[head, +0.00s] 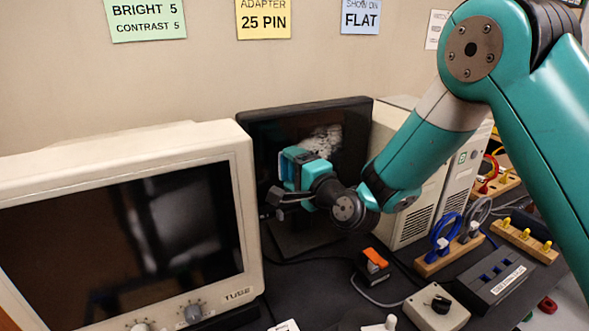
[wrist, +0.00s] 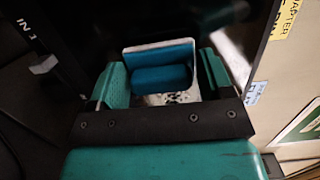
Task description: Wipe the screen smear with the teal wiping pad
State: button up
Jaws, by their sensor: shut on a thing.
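My gripper (head: 303,170) is in front of this screen, just below and left of the smear, and partly covers the screen. In the wrist view my gripper (wrist: 162,82) is shut on the teal wiping pad (wrist: 160,78), which sits between the two teal fingers. A white, speckled patch shows around and below the pad there. I cannot tell whether the pad touches the screen.
A beige tube monitor (head: 245,200) stands close on the left. A beige computer tower (head: 425,190) is right of the screen. An orange-topped switch (head: 375,262), a grey box with a black knob (head: 437,305) and a blue cable coil (head: 440,235) crowd the desk below my arm.

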jog(key=shift+w+a+p, duration=0.2)
jog(key=shift+w+p, duration=0.2)
jog(key=shift+w, duration=0.05)
jog(key=shift+d+f, duration=0.1)
